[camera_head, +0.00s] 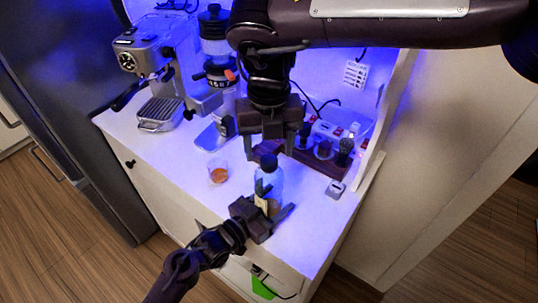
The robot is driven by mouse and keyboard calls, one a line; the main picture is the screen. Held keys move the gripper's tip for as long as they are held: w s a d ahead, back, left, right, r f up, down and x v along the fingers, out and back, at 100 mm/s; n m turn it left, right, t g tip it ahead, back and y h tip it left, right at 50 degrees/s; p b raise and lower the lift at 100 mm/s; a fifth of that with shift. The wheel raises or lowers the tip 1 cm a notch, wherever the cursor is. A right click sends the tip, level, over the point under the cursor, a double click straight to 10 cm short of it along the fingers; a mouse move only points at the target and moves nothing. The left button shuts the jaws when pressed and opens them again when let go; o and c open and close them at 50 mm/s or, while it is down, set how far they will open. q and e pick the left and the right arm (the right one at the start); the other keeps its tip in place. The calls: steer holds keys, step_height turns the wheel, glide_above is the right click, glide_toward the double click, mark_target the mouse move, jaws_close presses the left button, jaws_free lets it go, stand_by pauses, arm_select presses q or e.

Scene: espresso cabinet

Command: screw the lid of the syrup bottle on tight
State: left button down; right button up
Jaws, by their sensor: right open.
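The syrup bottle (270,178) stands upright near the front of the white counter, clear-walled with amber liquid and a pale label low down. Its dark lid (268,161) sits on top. My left gripper (276,198) reaches in from the lower left, with its fingers on both sides of the bottle's lower body, seemingly closed on it. My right gripper (272,156) points down from above, with its jaws open and spread to either side of the lid. Whether the fingers touch the lid cannot be told.
A glass with amber liquid (218,172) stands left of the bottle. The espresso machine (160,62) and grinder (214,45) are at the back left. A dark wooden stand with tools (322,158) is at the right. The counter's front right is mostly clear.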

step_height(320, 180, up, 9)
steer(key=shift+f, duration=0.2)
arm_select(q)
steer(key=shift+c, duration=1.5)
jaws_free()
steer(key=b+v, duration=0.2)
steer(key=v, duration=0.5)
steer(key=shift+w+f, duration=0.1)
steer(key=shift+f, duration=0.05)
steer(key=shift+s+a, duration=0.35)
arm_select(e)
steer(key=shift+f, duration=1.05)
